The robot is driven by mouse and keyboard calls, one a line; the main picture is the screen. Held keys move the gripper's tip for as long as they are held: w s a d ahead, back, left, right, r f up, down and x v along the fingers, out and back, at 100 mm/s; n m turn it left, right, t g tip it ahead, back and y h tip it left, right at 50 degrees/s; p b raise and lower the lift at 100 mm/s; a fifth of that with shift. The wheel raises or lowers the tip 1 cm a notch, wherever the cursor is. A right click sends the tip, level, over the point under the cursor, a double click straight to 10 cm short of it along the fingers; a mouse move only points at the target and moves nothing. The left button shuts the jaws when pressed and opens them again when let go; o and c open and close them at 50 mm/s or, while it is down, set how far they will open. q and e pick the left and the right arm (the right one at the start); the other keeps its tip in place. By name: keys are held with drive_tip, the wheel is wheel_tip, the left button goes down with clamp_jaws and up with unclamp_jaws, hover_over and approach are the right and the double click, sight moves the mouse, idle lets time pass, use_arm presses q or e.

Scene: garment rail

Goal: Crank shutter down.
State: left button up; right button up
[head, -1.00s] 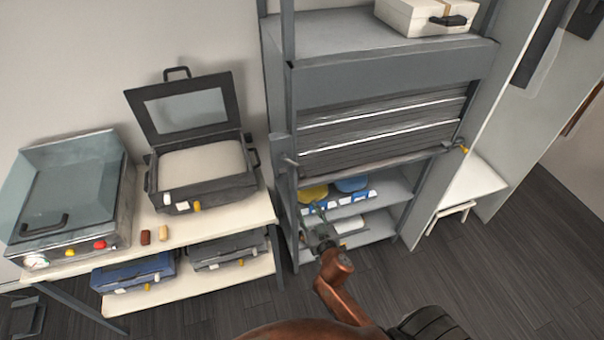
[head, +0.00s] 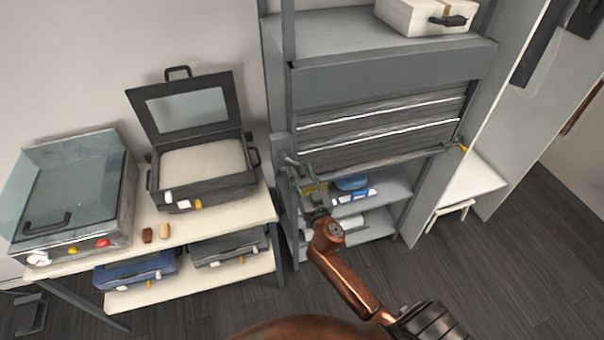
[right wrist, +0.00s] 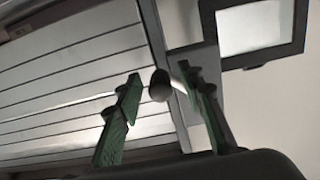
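The grey slatted shutter (head: 380,130) hangs partway down the front of the shelf unit. The lower shelves stay open below it. A small crank handle (head: 290,159) sticks out at the unit's left post, by the shutter's lower left corner. My right gripper (head: 310,176) is open just below and right of this handle. In the right wrist view, the dark round knob of the crank (right wrist: 159,85) shows between the spread green fingers of my right gripper (right wrist: 158,100). The fingers look apart from the knob. My left gripper is not in view.
Blue and yellow items (head: 352,184) lie on the open shelf behind my right gripper. A yellow-tipped part (head: 462,147) is at the shutter's right side. A table (head: 235,219) with an open black case (head: 205,192) stands close on the left.

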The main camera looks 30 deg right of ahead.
clamp_jaws()
idle(0.4)
idle(0.4)
